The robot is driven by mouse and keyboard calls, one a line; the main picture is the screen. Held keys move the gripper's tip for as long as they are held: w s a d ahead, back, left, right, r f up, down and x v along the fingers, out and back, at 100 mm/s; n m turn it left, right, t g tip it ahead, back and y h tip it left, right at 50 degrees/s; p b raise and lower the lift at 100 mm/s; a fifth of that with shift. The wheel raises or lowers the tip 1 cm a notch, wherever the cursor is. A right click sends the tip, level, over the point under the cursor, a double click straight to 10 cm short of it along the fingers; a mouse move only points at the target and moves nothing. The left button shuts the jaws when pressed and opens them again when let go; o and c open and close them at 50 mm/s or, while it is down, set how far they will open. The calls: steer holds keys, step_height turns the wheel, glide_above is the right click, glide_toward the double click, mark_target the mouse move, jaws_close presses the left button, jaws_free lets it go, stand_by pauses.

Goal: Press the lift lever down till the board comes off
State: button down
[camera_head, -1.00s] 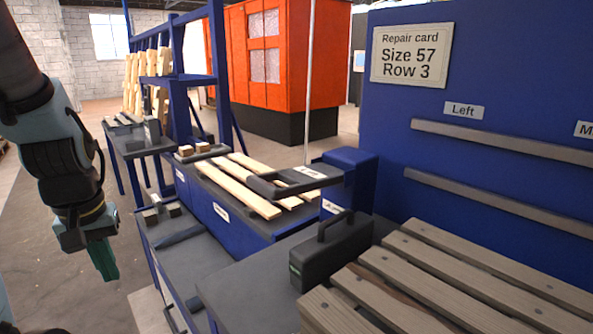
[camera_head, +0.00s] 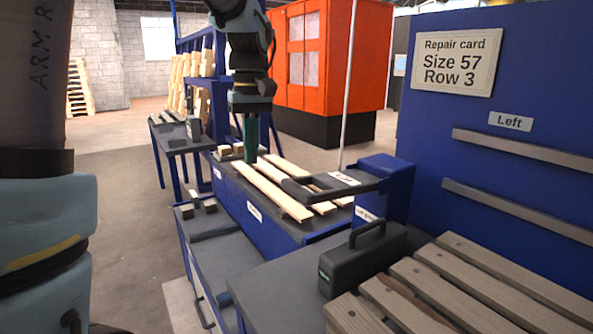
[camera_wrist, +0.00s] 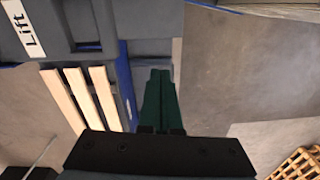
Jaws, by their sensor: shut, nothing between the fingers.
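The lift lever (camera_head: 302,189) is a dark grey U-shaped handle with a white "Lift" label, at the middle of the head view. It sticks out level from a blue post, over pale boards. In the wrist view the lever (camera_wrist: 70,32) and its label are at the upper left. My gripper (camera_head: 251,157) points down, shut and empty, left of and behind the lever in the head view, apart from it. In the wrist view its green fingers (camera_wrist: 160,78) are together, right of the lever. A weathered pallet (camera_head: 510,272) lies at the lower right.
Loose pale boards (camera_head: 268,190) lie on the blue bench below the lever. A black case (camera_head: 362,262) stands between lever and pallet. A blue panel (camera_head: 430,130) with a repair card (camera_head: 456,60) rises at right. Open floor (camera_head: 115,190) lies at left.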

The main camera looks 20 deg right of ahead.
step_height(320, 180, up, 10)
steer(key=f+n, duration=0.1)
glide_above(295, 185)
steer(key=d, duration=0.2)
steer(key=shift+a+r+y, duration=0.1)
steer(key=shift+r+y, duration=0.1)
steer(key=shift+y, duration=0.2)
steer(key=f, duration=0.4)
steer(key=a+f+p, duration=0.1)
steer(key=f, duration=0.4)
steer(key=f+p, duration=0.1)
steer(key=f, duration=0.3)
steer(key=shift+a+f, duration=0.25)
steer(key=shift+f, duration=0.2)
steer(key=shift+f, duration=0.1)
